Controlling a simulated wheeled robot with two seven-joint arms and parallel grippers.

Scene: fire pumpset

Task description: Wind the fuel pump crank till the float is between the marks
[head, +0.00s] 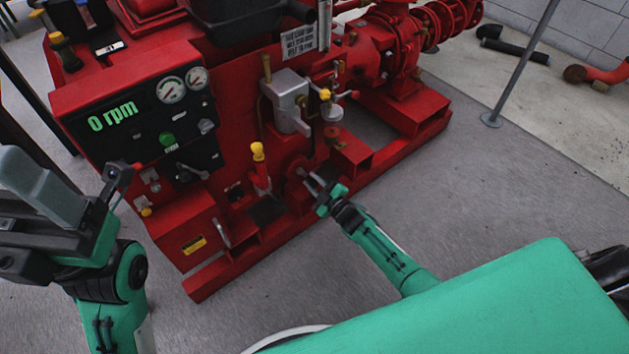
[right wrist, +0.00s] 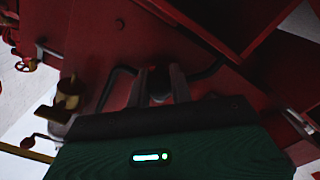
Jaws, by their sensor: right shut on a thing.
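The fuel pump crank is on the lower front of the red pumpset (head: 205,225). My right gripper (head: 312,182) reaches it from the lower right and is shut at the crank. In the right wrist view, the fingers of my right gripper (right wrist: 159,88) close on a dark crank grip (right wrist: 158,75). A narrow upright gauge tube (head: 324,25) stands at the top middle beside a white text plate; its float and marks are too small to make out. My left gripper (head: 122,177) is at the left, away from the crank; its fingers are not clear.
A yellow-topped lever (head: 258,152) stands just left of the crank. A red base rail (head: 410,145) runs along the pumpset's bottom. A grey post (head: 520,60) stands at the right, with open floor before it.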

